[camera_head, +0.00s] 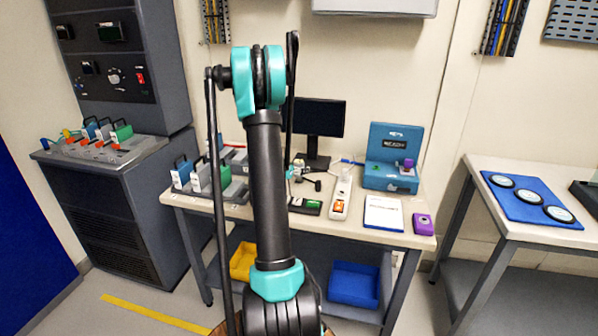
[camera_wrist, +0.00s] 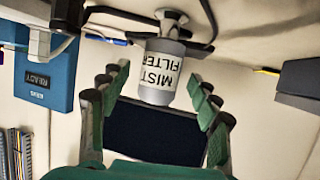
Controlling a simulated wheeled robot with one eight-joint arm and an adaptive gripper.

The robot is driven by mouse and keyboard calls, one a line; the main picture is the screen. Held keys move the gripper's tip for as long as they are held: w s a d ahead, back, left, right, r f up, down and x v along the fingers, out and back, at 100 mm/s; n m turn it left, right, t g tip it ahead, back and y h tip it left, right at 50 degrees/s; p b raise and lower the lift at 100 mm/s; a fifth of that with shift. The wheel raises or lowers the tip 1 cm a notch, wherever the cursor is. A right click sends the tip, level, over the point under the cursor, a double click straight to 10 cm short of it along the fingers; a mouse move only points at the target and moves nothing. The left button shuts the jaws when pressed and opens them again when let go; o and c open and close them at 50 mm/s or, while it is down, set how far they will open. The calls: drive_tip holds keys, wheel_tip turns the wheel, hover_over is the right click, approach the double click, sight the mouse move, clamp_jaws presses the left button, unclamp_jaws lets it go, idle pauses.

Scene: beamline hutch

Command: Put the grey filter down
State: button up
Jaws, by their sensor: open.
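The grey filter (camera_wrist: 160,72) is a grey cylinder with a white label reading "MIST FILTER". It shows upside down in the wrist view, as does the whole scene there. My gripper (camera_wrist: 157,84) is open, with green-padded fingers on either side of the filter and a visible gap on both sides. The filter's far end is close to a dark fitting and the pale table surface; I cannot tell exactly what it rests on. In the head view my arm covers much of this spot, and my gripper cannot be made out clearly.
A black monitor (camera_head: 320,117) stands at the back of the bench (camera_head: 385,236). A blue box (camera_head: 393,157), a white power strip (camera_head: 341,196), a notepad (camera_head: 383,213) and a purple device (camera_head: 423,224) are to the right. Trays of cased items (camera_head: 200,177) are to the left.

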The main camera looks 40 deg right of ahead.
drive_tip(key=shift+x, duration=0.9)
drive_tip(key=c, duration=1.4)
drive_tip(key=shift+r, duration=0.15)
